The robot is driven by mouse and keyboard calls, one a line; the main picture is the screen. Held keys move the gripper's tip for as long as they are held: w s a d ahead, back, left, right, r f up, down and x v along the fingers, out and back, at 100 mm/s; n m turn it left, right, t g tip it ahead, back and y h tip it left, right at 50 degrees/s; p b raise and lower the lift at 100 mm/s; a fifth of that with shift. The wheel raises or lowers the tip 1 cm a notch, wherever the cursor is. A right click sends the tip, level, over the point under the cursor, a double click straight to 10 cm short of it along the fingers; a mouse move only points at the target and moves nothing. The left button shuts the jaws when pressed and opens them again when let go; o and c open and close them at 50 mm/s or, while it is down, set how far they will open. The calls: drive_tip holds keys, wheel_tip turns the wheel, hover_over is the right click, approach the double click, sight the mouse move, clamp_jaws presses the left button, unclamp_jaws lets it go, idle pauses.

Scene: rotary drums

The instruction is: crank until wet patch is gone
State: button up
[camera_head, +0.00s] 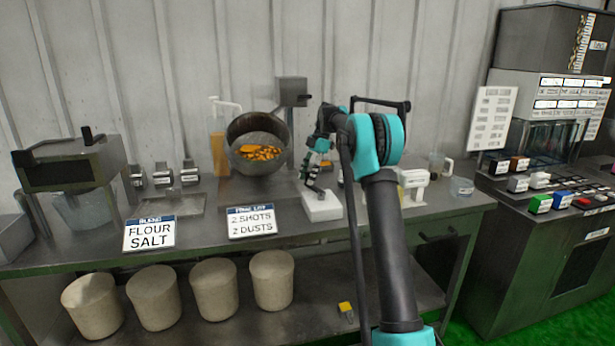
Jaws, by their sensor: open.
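A dark round drum (233,133) is tilted open toward me on the middle of the bench, with orange pieces (260,152) inside. A grey box on a post (291,92) stands at its upper right. No wet patch can be made out at this size. A dark bar (381,102) shows behind my arm; I cannot tell whether it is a crank. My gripper (312,180) is open and points down, right of the drum and just above a white block (322,206). It appears empty; whether it touches the block is unclear. My arm hides part of the bench.
Signs reading "FLOUR SALT" (149,234) and "2 SHOTS 2 DUSTS" (251,221) stand at the front of the bench (200,249). A dark machine with a clear bin (70,172) is left. A pump bottle (219,155) is beside the drum. A button console (560,200) is right.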

drive_tip(key=v, duration=1.2)
drive_tip(key=s+d+f+m+t+h, duration=0.1)
drive_tip(key=s+f+m, duration=0.6)
drive_tip(key=s, duration=0.9)
drive_tip(key=s+d+f+m+t+h, duration=0.1)
drive_tip(key=s+d+f+m+t, duration=0.2)
drive_tip(key=s+f+m, duration=0.5)
drive_tip(key=s+d+f+m+t+h, duration=0.2)
drive_tip(key=s+f+m, duration=0.6)
drive_tip(key=s, duration=1.7)
wheel_tip(320, 180, down, 5)
drive_tip(key=shift+s+d+r, duration=0.1)
drive_tip(key=shift+s+d, duration=0.2)
drive_tip(key=shift+d, duration=0.2)
